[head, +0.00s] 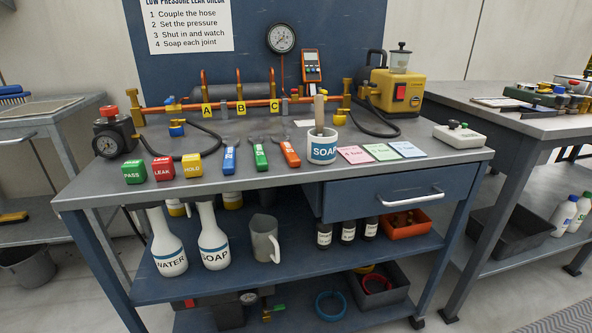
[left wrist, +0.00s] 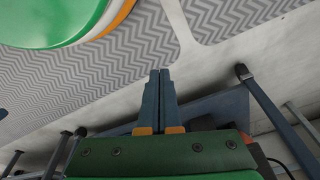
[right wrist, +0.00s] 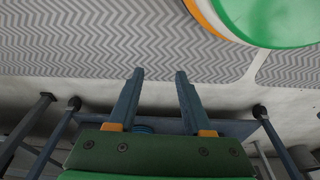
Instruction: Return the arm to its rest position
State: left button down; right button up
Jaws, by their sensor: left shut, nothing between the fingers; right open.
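My left gripper (left wrist: 160,100) shows in the left wrist view with its two blue-grey fingers together and nothing between them. My right gripper (right wrist: 157,100) shows in the right wrist view with its fingers apart and empty. Neither gripper nor arm shows in the head view. Both wrist views look over the grey zigzag-patterned floor mat (right wrist: 100,45), with workbench legs (right wrist: 265,118) beyond the fingers. Neither gripper touches anything in view.
The workbench (head: 300,182) carries a pipe rig, a soap pot (head: 322,150), coloured blocks and wrenches. Bottles and a jug (head: 264,238) stand on its lower shelf. Side benches (head: 500,105) flank it. My green and orange base (left wrist: 45,20) shows in the wrist views.

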pick_arm(q)
jog(key=s+a+r+p, duration=0.1)
jog(key=s+r+p, duration=0.5)
jog(key=r+p, duration=0.3)
jog(key=s+a+r+g+p, duration=0.1)
jog(key=s+r+p, duration=0.6)
jog(key=p, duration=1)
notch_tip(320, 180, up, 2)
jog(key=shift+a+r+p, duration=0.2)
jog(key=shift+r+p, duration=0.05)
jog(key=shift+p, duration=0.15)
pick_arm(e)
jog(key=s+d+r, duration=0.1)
jog(key=s+r, duration=0.5)
jog(key=r, duration=0.3)
jog(key=s+d+r+g, duration=0.1)
jog(key=s+r, duration=0.6)
jog(key=r, duration=0.2)
jog(key=shift+d+r, duration=0.2)
jog(key=shift+r, duration=0.05)
